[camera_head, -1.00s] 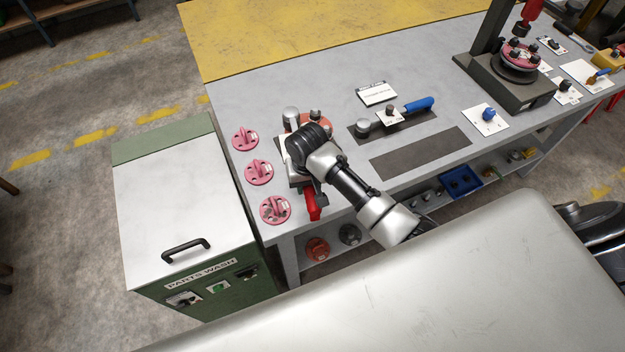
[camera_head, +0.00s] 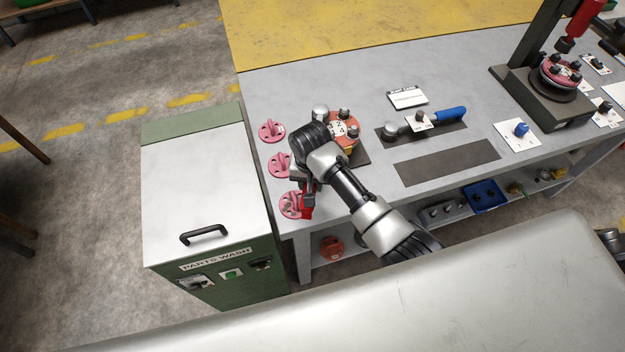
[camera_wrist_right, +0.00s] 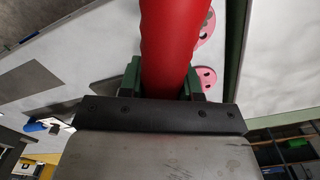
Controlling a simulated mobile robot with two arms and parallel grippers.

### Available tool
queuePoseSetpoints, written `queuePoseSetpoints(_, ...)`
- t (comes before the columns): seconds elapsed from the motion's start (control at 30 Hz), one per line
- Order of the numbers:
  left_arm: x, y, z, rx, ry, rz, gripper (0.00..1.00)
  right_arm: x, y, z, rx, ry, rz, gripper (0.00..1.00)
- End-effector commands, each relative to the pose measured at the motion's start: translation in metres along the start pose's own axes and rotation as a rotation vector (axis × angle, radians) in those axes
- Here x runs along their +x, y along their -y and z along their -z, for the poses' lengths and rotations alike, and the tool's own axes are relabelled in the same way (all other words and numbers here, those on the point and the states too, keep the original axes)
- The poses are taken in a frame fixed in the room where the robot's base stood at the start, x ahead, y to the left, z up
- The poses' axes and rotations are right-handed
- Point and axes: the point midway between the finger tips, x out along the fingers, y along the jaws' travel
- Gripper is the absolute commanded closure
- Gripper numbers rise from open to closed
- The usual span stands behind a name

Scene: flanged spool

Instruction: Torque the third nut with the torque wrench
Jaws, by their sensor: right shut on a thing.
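The orange-red spool flange (camera_head: 349,143) sits on a dark base on the bench, with several dark nuts (camera_head: 344,115) and number labels on its face. My right gripper (camera_head: 308,183) is left of and in front of the spool. It is shut on the red handle (camera_head: 307,206) of a tool, which I take as the torque wrench. In the right wrist view the red handle (camera_wrist_right: 168,40) stands between the green-edged fingers (camera_wrist_right: 163,85). The tool's head is hidden by my arm, so I cannot tell if it touches a nut.
Pink discs (camera_head: 272,131) stand along the bench's left edge. A blue-handled wrench (camera_head: 450,114) lies on a dark mat, with an empty dark mat (camera_head: 447,160) in front. The green parts washer (camera_head: 205,180) stands left. A press stand (camera_head: 540,105) is at the right.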

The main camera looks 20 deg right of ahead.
Motion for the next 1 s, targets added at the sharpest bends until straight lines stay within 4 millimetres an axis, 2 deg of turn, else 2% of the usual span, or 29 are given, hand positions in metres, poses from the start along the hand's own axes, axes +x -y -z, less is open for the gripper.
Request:
queuePoseSetpoints(0.33,0.008,0.000,-0.001,-0.001,0.000,0.000,0.57,-0.002,0.041,0.005,0.165,-0.004,0.004,1.00)
queuePoseSetpoints(0.5,0.009,0.000,-0.001,-0.001,0.000,0.000,0.57,-0.002,0.049,0.006,0.206,-0.005,0.001,1.00)
queuePoseSetpoints(0.8,0.009,0.000,-0.001,-0.001,0.000,0.000,0.57,-0.002,0.050,0.007,0.212,-0.005,0.002,1.00)
queuePoseSetpoints(1.0,0.022,-0.001,-0.002,-0.001,0.000,0.000,0.57,0.000,0.070,0.013,0.295,-0.005,0.003,1.00)
